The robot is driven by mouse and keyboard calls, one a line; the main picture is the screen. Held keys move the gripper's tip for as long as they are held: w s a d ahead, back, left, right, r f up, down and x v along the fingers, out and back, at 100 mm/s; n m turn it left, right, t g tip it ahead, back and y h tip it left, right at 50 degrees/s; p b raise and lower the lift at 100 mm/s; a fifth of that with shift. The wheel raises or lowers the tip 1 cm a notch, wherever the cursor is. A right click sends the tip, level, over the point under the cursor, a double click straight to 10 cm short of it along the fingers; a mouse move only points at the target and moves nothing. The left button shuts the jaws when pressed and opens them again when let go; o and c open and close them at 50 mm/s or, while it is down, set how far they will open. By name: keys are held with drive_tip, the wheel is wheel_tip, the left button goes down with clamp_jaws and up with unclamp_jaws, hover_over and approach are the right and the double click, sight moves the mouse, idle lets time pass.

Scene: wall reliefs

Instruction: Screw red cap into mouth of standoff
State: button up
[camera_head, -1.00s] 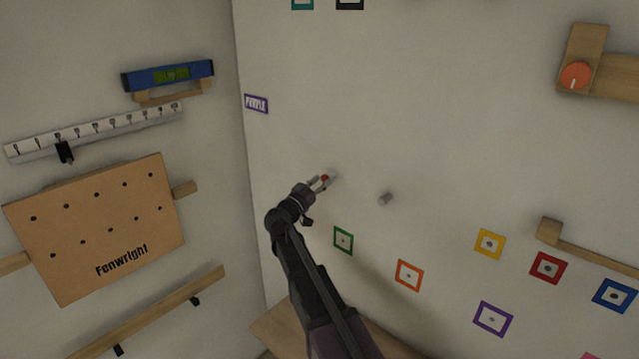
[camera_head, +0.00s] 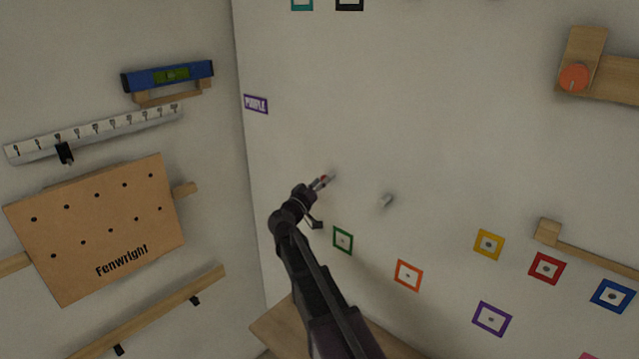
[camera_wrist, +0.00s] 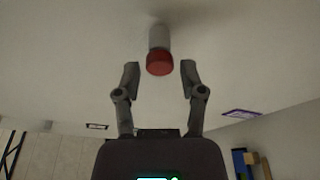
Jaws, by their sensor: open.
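In the wrist view the red cap (camera_wrist: 160,63) sits at the free end of a short grey standoff (camera_wrist: 159,37) that sticks out from the wall. Whether its thread is engaged cannot be told. My gripper (camera_wrist: 160,74) is open, one finger on each side of the cap, with a visible gap on both sides. In the head view my gripper (camera_head: 321,183) is at the wall, and only a small bit of the red cap (camera_head: 323,178) shows between its fingers. The standoff there is mostly hidden.
Coloured square frames, including a green one (camera_head: 343,240) and an orange one (camera_head: 408,275), lie below. A purple label (camera_head: 256,104) is upper left.

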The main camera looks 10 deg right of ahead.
drive_tip(key=shift+n+t+y+p, duration=0.4)
drive_tip(key=shift+n+y, duration=0.3)
drive_tip(key=shift+n, duration=1.5)
clamp_jaws()
drive_tip(key=m+h, duration=0.1)
drive_tip(key=m, duration=0.2)
drive_tip(key=m+g+h+b, duration=0.1)
drive_tip(key=m, duration=0.2)
drive_tip(key=shift+w+m, duration=0.1)
drive_tip(key=shift+m, duration=0.3)
